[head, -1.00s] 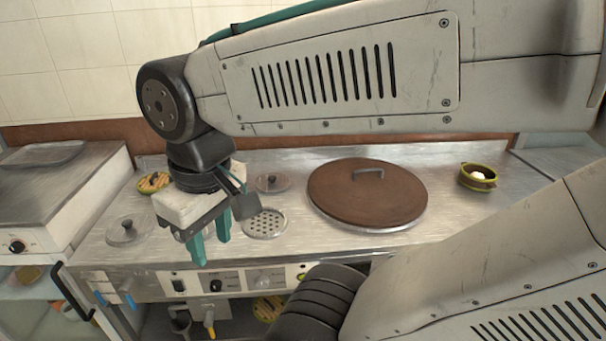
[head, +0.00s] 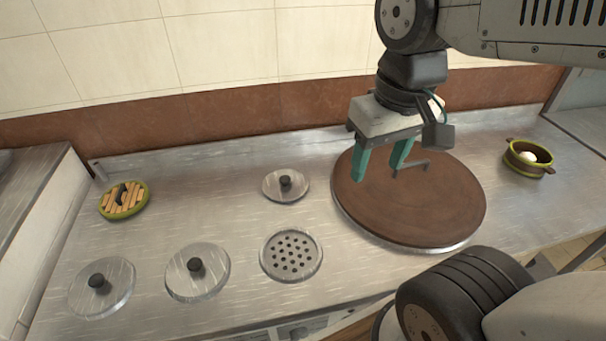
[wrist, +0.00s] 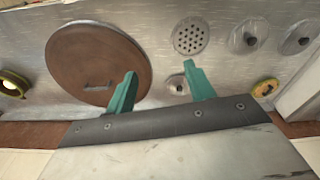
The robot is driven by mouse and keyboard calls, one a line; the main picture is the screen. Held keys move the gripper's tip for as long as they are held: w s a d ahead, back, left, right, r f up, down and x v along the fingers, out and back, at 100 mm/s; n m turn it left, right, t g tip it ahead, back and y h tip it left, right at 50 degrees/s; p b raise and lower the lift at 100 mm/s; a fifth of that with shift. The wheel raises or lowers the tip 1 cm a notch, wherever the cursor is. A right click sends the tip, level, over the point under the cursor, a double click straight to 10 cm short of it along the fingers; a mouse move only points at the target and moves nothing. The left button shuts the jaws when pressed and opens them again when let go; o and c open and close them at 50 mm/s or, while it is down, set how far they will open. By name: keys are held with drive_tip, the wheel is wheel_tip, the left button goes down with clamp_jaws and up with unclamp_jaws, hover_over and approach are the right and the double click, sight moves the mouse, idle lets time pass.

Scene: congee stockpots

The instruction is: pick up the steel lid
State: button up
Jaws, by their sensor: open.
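Several round steel lids with black knobs lie on the steel counter: one at the back (head: 272,191), one in front of it to the left (head: 184,279), and one farther left (head: 88,297). They also show in the wrist view, including a near one (wrist: 172,87) and one at the upper right (wrist: 239,43). My gripper (head: 378,172) is open and empty, pointing down. It appears in front of the big brown lid's left part in the head view, right of the back steel lid.
The big brown round lid (head: 430,210) with a bar handle sits on the counter's right. A perforated steel disc (head: 291,255) lies left of it. A small bowl with a white item (head: 517,164) stands far right, a slatted green-rimmed dish (head: 124,210) at back left.

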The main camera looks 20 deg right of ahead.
drive_tip(key=w+f, duration=0.2)
drive_tip(key=w, duration=0.9)
drive_tip(key=m+g, duration=0.1)
drive_tip(key=m, duration=0.1)
hover_over(285, 178)
wheel_tip(285, 178, down, 24)
drive_tip(key=shift+s+a+f, duration=0.1)
drive_tip(key=shift+f, duration=0.05)
wheel_tip(285, 178, down, 5)
drive_tip(key=shift+f, duration=0.2)
drive_tip(key=c, duration=1.1)
drive_tip(key=shift+o, duration=0.2)
drive_tip(key=shift+r, duration=0.1)
